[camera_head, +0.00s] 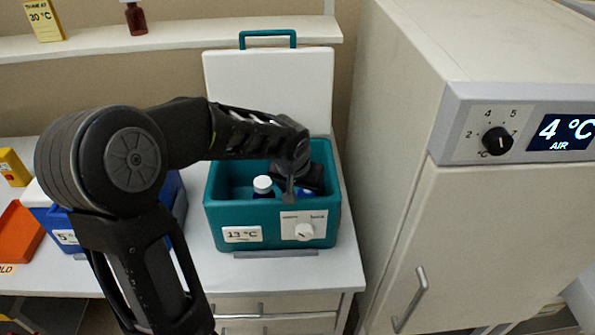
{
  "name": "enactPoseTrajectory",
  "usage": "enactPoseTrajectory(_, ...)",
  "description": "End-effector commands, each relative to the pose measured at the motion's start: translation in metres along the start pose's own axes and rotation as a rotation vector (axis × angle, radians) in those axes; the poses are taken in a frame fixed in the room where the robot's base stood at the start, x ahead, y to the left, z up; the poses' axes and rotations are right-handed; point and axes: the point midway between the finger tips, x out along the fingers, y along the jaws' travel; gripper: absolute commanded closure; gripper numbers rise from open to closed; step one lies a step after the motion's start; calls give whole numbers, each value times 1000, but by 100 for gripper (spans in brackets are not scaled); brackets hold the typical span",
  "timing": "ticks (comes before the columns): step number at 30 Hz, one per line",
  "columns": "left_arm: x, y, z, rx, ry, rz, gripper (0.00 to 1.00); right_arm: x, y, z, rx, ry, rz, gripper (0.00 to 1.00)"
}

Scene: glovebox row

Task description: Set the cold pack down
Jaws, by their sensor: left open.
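My left gripper (298,188) reaches down into the open teal cooler box (225,215), at its right side, and is open. A small blue patch (307,192) shows just beneath the gripper, inside the box. It may be the cold pack, but the gripper and the box's front wall hide most of it. A white-capped bottle (263,187) stands in the box to the left of the gripper. The box's label reads 13 °C and its lid (270,80) stands open behind. My right gripper is not in view.
A blue box (172,205) marked 5° stands left of the teal box, partly behind my arm. An orange tray (18,232) lies at far left. A tall white cabinet (470,240) showing 4 °C stands close on the right. A shelf (180,37) runs along the back.

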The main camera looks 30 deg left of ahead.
Motion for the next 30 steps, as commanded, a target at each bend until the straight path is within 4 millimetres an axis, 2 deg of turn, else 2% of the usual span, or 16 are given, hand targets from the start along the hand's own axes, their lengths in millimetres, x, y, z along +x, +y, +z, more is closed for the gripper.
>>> enactPoseTrajectory(12,-87,0,-1,-1,6,1,29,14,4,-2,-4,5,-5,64)
enactPoseTrajectory(15,-104,0,-1,0,5,0,29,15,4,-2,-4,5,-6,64)
enactPoseTrajectory(21,-120,0,0,0,1,0,29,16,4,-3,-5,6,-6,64)
enactPoseTrajectory(30,-121,0,0,1,0,0,29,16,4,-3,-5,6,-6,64)
